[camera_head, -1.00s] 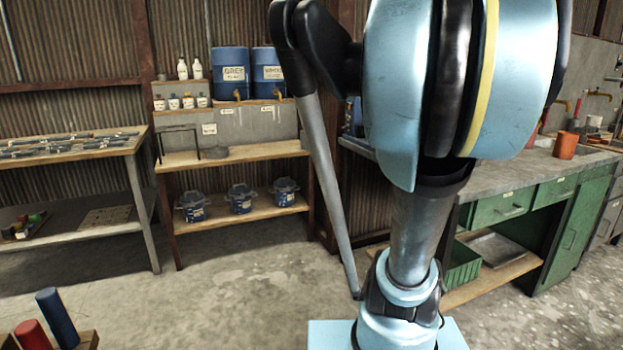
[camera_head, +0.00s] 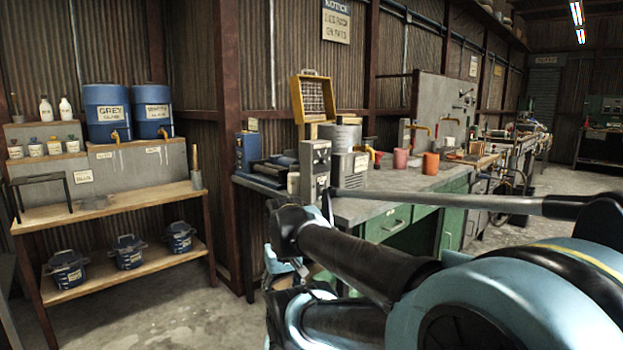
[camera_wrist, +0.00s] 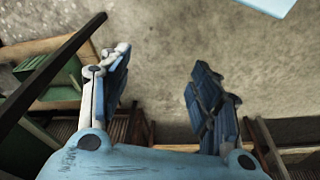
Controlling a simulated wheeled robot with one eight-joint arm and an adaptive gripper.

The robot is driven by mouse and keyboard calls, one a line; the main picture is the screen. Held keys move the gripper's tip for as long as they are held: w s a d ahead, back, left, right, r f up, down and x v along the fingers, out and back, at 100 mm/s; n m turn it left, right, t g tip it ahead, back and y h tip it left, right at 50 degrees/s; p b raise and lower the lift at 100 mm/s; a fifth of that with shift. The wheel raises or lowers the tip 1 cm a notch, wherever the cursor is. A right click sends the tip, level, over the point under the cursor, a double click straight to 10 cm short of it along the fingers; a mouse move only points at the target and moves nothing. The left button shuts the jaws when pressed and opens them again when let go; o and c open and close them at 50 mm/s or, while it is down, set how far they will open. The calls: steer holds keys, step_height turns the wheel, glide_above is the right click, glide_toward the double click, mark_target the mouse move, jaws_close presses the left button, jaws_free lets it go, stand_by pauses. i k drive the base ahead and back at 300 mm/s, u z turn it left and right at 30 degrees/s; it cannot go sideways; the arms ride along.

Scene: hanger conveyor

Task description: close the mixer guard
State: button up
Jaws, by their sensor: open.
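The mixer guard (camera_head: 313,98), a yellow frame with a wire mesh, stands raised and upright at the back of the workbench in the head view. In front of and below it is the mixer's grey drum (camera_head: 341,135), beside a grey control box (camera_head: 316,166). My gripper (camera_wrist: 162,72) is open and empty in the wrist view, over concrete floor and apart from the guard. The guard is not in the wrist view. In the head view my arm crosses the lower right and hides part of the bench front.
The workbench (camera_head: 390,204) has green drawers and carries orange cups (camera_head: 430,164). A blue machine (camera_head: 268,165) stands left of the mixer. A wooden shelf (camera_head: 110,214) holds blue barrels (camera_head: 107,112) and lidded buckets (camera_head: 127,252). Floor (camera_head: 185,310) is clear at lower left.

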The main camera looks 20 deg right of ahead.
mark_target(295, 88)
steer(key=k, duration=0.65)
steer(key=u, duration=0.7)
steer(key=i, duration=1.9)
steer(key=z, duration=0.7)
